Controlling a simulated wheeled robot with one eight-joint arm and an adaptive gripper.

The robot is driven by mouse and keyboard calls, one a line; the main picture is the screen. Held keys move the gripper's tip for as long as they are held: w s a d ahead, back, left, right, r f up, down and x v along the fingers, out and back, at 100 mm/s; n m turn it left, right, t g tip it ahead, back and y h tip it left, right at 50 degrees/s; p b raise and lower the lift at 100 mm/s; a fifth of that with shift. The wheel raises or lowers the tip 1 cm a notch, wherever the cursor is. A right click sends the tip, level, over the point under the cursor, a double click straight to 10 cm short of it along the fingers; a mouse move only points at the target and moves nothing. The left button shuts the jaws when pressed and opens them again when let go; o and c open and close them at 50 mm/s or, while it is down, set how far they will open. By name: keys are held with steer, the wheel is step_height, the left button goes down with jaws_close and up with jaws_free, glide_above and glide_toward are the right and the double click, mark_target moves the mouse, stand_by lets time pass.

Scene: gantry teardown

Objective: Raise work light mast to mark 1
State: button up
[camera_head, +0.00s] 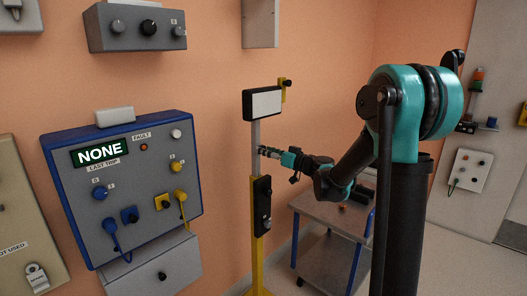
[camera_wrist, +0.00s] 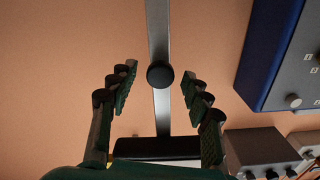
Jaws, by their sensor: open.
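The work light mast stands against the orange wall in the head view. It has a yellow lower post (camera_head: 257,240), a grey inner pole (camera_head: 256,135) and a white-faced lamp (camera_head: 262,103) on top. A black box (camera_head: 262,205) sits on the lower post. My gripper (camera_head: 268,152) is at the grey pole, below the lamp. In the wrist view, my open gripper (camera_wrist: 159,80) has its fingers on either side of the grey pole (camera_wrist: 158,30) and its round black knob (camera_wrist: 160,74). Gaps show between fingers and knob; depth is hard to tell.
A blue-edged control panel (camera_head: 140,180) reading NONE is left of the mast, with a grey switch box (camera_head: 135,27) above it. A small cart (camera_head: 335,217) stands to the right. A small yellow bracket (camera_head: 284,90) is beside the lamp.

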steer(key=v, duration=1)
steer(key=s+f+m+g+h, duration=0.1)
steer(key=s+f+g+h, duration=0.25)
steer(key=s+f, duration=0.6)
steer(key=s+d+f+m+g+h, duration=0.3)
steer(key=s+d+f+m+h, duration=0.3)
steer(key=s+d+f+h, duration=0.4)
steer(key=s+d+f, duration=0.5)
steer(key=s+d, duration=0.3)
steer(key=s, duration=0.2)
steer(key=shift+f+h, duration=0.25)
steer(key=shift+h, duration=0.1)
stand_by(0.9)
